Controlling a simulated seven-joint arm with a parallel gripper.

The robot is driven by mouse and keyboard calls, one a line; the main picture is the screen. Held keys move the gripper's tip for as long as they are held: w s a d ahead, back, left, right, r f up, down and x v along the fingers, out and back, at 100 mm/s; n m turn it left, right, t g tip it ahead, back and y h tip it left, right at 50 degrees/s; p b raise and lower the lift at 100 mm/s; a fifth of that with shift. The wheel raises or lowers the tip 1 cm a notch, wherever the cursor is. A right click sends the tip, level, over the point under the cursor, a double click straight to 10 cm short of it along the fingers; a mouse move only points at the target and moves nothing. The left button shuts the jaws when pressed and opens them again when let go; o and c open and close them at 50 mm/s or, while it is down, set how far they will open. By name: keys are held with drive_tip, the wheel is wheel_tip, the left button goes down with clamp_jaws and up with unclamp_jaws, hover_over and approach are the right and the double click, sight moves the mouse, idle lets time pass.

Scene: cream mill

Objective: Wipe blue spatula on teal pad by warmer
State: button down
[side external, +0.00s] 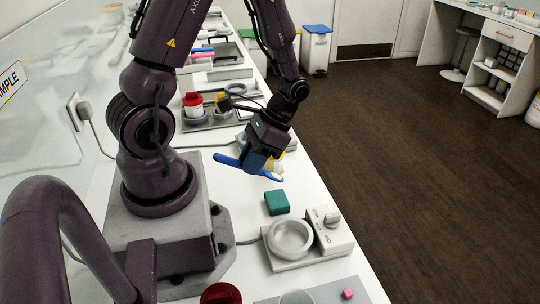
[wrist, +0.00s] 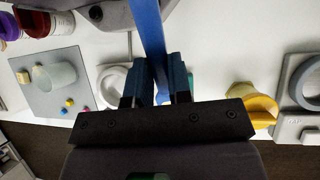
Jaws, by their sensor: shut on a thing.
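My gripper (side external: 258,160) is shut on the blue spatula (side external: 227,160) and holds it above the white counter, behind the teal pad. The spatula's other end shows beyond the fingers, low and toward the pad, apart from it in the picture. In the wrist view the blue spatula (wrist: 147,25) runs between the fingers (wrist: 160,75). In the wrist view only a teal sliver (wrist: 190,84) shows beside a finger; the warmer's dish (wrist: 112,82) is partly hidden.
A yellow item (wrist: 262,106) stands close to my gripper. A grey mat (wrist: 52,98) with a translucent cup and small coloured pieces lies beyond the warmer. A red-lidded jar (side external: 193,104) and trays stand farther back. Bare counter surrounds the pad, with the counter edge to its right.

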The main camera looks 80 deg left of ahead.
drive_tip(key=shift+f+g, duration=0.1)
drive_tip(key=shift+g, duration=0.2)
drive_tip(key=shift+f, duration=2.3)
drive_tip(key=shift+f, duration=0.35)
drive_tip(key=shift+s, duration=0.1)
drive_tip(key=shift+s, duration=0.7)
drive_tip(key=shift+w, duration=0.1)
drive_tip(key=shift+w, duration=0.7)
drive_tip(key=shift+s, duration=0.1)
drive_tip(key=shift+s, duration=0.7)
